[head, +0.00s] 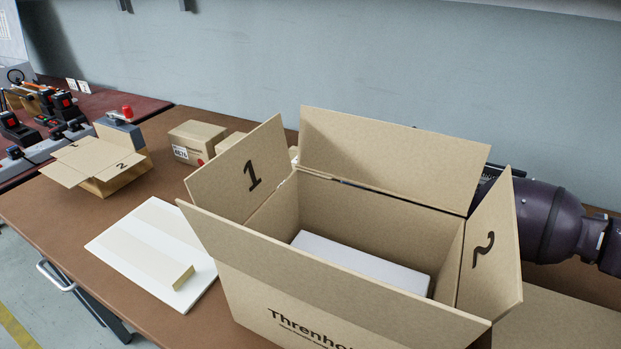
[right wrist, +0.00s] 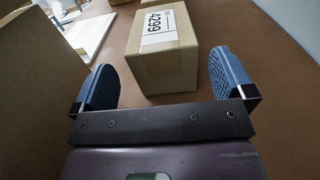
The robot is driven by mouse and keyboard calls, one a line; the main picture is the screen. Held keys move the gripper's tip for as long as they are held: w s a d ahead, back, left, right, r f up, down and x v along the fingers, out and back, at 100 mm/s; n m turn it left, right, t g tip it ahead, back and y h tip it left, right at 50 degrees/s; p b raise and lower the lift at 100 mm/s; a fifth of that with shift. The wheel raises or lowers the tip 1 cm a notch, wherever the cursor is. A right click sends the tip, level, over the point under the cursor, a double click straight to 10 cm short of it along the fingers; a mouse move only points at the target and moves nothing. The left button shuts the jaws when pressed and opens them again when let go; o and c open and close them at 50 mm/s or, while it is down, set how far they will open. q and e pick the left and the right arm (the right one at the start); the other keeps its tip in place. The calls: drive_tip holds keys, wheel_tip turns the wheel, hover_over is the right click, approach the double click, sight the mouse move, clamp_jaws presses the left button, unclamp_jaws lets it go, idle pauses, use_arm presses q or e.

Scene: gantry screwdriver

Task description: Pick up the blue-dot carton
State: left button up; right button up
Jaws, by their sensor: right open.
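A closed brown carton (right wrist: 168,62) with a white label reading 4299 lies ahead in the right wrist view. No blue dot shows on its visible faces. In the head view my right arm reaches behind the large open box, which hides the gripper. A carton with a label and a red dot (head: 196,141) stands at the back, with another carton (head: 230,142) partly hidden beside it. My left gripper is not in view.
The large open box (head: 345,275), flaps marked 1 and 2, holds a white block (head: 362,262). A white board with a pale strip (head: 150,250) lies left of it. A small open box (head: 120,183) and a grey device with a red knob (head: 120,132) stand farther left.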

drive_tip(key=shift+f+x, duration=0.25)
drive_tip(key=shift+x, duration=1)
drive_tip(key=shift+w+a+r+b, duration=0.2)
drive_tip(key=shift+a+b, duration=0.15)
drive_tip(key=shift+a, duration=0.2)
drive_tip(key=c, duration=0.9)
